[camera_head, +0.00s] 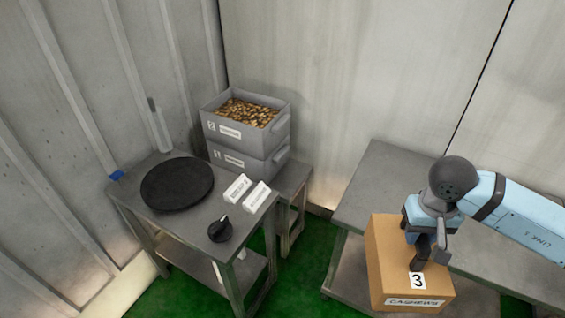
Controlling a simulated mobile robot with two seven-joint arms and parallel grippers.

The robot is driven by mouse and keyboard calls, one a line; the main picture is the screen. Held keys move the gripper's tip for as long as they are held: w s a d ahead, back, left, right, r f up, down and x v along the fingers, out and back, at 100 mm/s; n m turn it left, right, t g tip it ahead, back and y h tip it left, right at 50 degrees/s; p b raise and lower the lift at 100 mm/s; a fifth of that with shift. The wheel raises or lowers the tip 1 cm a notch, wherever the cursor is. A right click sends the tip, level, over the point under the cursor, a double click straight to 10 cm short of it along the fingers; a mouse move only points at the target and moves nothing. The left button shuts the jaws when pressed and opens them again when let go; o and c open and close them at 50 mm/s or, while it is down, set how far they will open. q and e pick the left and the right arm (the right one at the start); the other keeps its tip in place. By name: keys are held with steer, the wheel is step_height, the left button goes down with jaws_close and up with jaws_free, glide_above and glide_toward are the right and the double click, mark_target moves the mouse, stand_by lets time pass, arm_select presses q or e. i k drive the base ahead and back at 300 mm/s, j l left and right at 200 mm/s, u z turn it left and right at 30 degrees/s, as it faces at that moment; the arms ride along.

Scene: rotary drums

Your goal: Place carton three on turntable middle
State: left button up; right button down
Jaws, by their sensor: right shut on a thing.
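Carton three (388,262) is a brown box with a "3" label and a lettered strip on its front. It is at the lower right, over or in front of the right table. My right gripper (420,262) is at the carton's top and shut on it. I cannot tell whether the carton's underside touches anything. The turntable (177,183) is a flat black disc on the left table, and its top is empty. My left gripper is not in view.
The left table (150,213) also holds a black knob (220,230) and two white labels (237,188). Stacked grey crates (245,160) stand behind it, the upper one full of brown pieces. Green floor (292,268) lies between it and the right table (372,183).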

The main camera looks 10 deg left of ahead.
mark_target(178, 180)
steer(key=j+u, duration=0.45)
steer(key=j, duration=0.95)
steer(key=i+j+u, duration=0.15)
steer(key=j, duration=0.3)
steer(key=i+j+u, duration=0.15)
steer(key=j, duration=0.3)
steer(key=i+j+u, duration=0.15)
steer(key=i+j, duration=0.2)
